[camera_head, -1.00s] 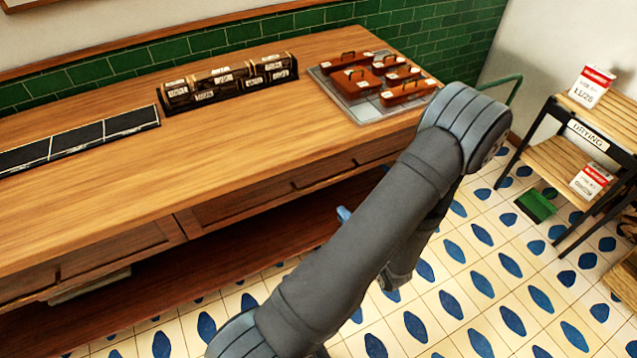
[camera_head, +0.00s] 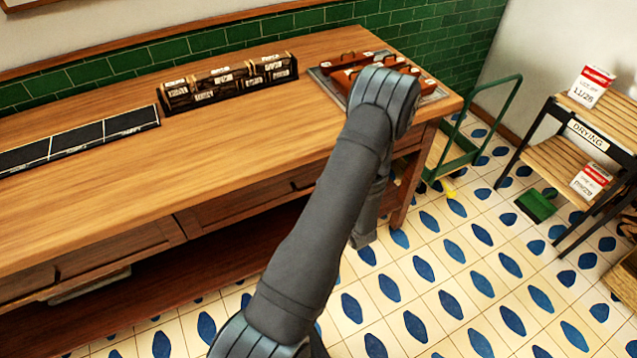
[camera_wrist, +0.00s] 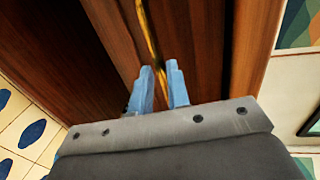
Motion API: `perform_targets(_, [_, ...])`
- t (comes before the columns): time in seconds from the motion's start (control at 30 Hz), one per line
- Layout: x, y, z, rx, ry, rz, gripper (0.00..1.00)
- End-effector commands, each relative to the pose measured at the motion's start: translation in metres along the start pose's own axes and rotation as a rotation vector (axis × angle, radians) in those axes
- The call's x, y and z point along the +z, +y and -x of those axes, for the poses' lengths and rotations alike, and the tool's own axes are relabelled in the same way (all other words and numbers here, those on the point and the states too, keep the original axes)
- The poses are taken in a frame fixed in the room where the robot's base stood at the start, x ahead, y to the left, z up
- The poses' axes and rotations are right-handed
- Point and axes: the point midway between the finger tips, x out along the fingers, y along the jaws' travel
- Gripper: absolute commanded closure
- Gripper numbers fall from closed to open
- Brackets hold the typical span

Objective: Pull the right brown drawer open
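The right brown drawer (camera_head: 240,207) is in the front of the wooden counter. Its visible part looks flush with the counter, and my arm covers some of its right side. In the wrist view a brown wooden front (camera_wrist: 205,40) fills the middle, with a thin golden strip (camera_wrist: 148,40) along it. My gripper (camera_wrist: 160,82) has its two blue fingers apart, one on each side of the strip's line. I cannot tell whether they touch the strip or the wood.
The left drawer (camera_head: 110,250) also looks flush. The countertop (camera_head: 200,150) carries a black rack, dark panels and a tray of brown boxes, partly behind my arm. A green cart (camera_head: 455,150) stands beyond the counter's right end. Tiled floor (camera_head: 430,280) in front is clear.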

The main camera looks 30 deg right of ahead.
Motion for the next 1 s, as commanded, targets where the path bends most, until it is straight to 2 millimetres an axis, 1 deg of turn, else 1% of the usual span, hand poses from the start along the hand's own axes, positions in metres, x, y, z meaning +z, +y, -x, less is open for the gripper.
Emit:
perform_targets(0.03, [0.001,0.000,-0.008,0.000,-0.002,0.001,0.84])
perform_targets(0.1, [0.001,0.000,-0.018,0.000,-0.002,0.001,0.84])
perform_targets(0.2, [0.000,0.000,-0.027,-0.001,-0.001,0.000,0.84])
perform_targets(0.3, [0.000,0.000,-0.031,0.000,0.000,0.000,0.84])
perform_targets(0.57, [0.000,0.000,-0.033,0.000,0.001,0.000,0.84])
perform_targets(0.6, [0.000,0.000,-0.033,0.000,0.001,0.000,0.86])
perform_targets(0.67, [0.000,0.000,-0.033,0.000,0.001,0.000,0.98])
perform_targets(0.7, [0.000,0.000,-0.033,0.000,0.001,0.000,1.00])
perform_targets(1.0, [0.000,0.001,-0.030,0.000,0.001,-0.001,1.00])
